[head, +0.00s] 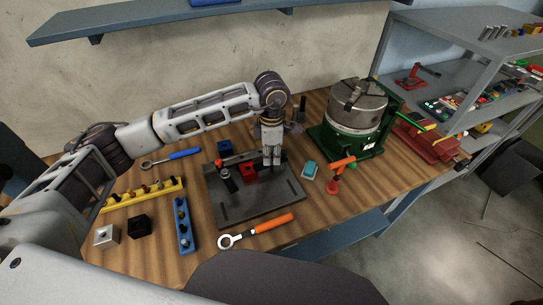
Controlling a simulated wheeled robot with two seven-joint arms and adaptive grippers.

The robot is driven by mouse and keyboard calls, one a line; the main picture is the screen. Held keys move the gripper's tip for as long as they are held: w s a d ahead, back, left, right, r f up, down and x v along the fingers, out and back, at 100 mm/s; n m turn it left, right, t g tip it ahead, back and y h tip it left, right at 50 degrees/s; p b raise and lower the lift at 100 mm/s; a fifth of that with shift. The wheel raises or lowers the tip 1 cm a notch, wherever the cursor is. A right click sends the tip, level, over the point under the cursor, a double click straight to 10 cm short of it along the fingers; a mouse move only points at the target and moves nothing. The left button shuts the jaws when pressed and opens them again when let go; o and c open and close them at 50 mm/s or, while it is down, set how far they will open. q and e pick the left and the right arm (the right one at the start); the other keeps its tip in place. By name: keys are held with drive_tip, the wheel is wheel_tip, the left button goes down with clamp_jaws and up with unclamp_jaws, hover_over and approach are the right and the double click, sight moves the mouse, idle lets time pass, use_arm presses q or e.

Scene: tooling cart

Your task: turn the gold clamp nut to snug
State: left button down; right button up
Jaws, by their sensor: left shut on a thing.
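A dark grey fixture plate (232,210) lies on the wooden bench, with a red block (249,173) and a black-topped post (225,174) on it. My left gripper (272,161) points straight down over the back of the plate, just right of the red block. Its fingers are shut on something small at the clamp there. I take this to be the gold clamp nut, but the fingers hide it and no gold shows at their tips. My right gripper is not in view.
An orange-handled ring wrench (262,227) lies before the plate, a blue-handled one (172,157) behind left. Yellow (140,195) and blue (183,225) racks stand left. A green-based chuck (352,122) and an orange-handled red tool (336,175) stand right.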

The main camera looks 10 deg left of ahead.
use_arm(q)
drive_tip(key=c, duration=1.3)
unclamp_jaws()
wheel_tip(320, 180, up, 12)
